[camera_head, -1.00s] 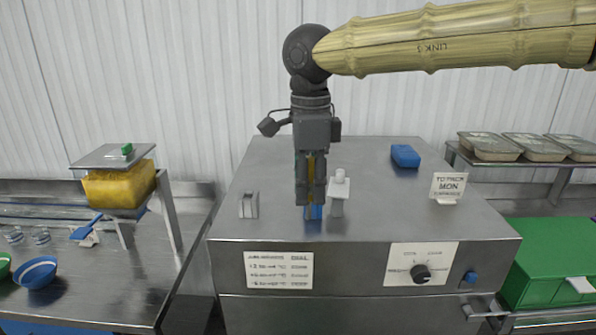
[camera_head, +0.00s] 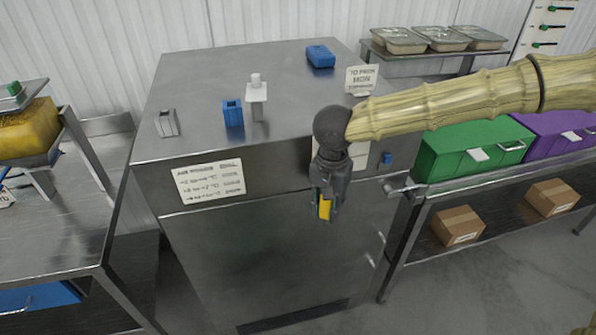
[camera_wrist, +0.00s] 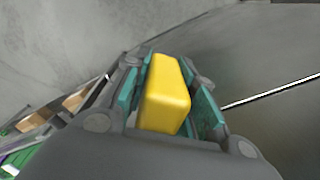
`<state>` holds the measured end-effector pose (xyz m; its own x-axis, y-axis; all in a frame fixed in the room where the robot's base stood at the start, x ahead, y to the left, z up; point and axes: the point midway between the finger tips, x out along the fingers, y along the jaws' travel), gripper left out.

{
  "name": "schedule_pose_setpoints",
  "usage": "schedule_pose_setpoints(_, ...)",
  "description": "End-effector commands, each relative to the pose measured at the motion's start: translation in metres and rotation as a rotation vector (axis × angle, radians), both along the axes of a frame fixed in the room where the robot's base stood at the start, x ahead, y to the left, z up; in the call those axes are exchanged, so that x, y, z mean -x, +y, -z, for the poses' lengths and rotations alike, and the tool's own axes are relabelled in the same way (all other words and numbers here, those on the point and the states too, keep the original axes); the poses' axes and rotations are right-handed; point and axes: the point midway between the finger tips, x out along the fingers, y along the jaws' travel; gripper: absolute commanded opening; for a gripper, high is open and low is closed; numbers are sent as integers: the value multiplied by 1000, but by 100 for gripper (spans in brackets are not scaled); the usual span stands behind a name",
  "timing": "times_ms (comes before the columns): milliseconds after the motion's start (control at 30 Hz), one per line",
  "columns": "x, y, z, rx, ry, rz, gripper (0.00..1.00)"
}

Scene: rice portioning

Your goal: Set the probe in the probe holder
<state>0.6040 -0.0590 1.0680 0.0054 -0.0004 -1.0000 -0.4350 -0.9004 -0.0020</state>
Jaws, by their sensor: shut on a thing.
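My gripper (camera_head: 328,205) hangs in front of the steel cabinet's front face, below its top edge. It is shut on a yellow block-shaped piece, seemingly the probe's handle (camera_head: 324,209); in the wrist view the yellow piece (camera_wrist: 166,98) sits between the two teal finger pads. No thin probe tip can be made out. A small blue upright holder (camera_head: 232,113), which looks like the probe holder, stands on the cabinet top to the left, apart from my gripper. A white stand (camera_head: 257,93) is just behind it to the right.
The cabinet top (camera_head: 200,85) also bears a grey clip-like stand (camera_head: 167,123), a blue block (camera_head: 320,56) and a sign card (camera_head: 361,79). A door handle (camera_head: 405,187) juts out at right. A green bin (camera_head: 470,150) stands on the right-hand rack.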

Motion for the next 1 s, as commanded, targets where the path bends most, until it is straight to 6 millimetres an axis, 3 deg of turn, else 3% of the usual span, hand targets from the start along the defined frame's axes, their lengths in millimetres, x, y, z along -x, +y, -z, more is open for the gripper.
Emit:
schedule_pose_setpoints(33,1,-14,20,-1,5,-38,0)
schedule_pose_setpoints(200,0,-51,76,-2,5,-186,0)
schedule_pose_setpoints(500,3,-96,149,-3,11,-383,0)
schedule_pose_setpoints(700,6,-108,175,-7,16,-466,0)
schedule_pose_setpoints(1000,5,-111,184,-4,14,-468,0)
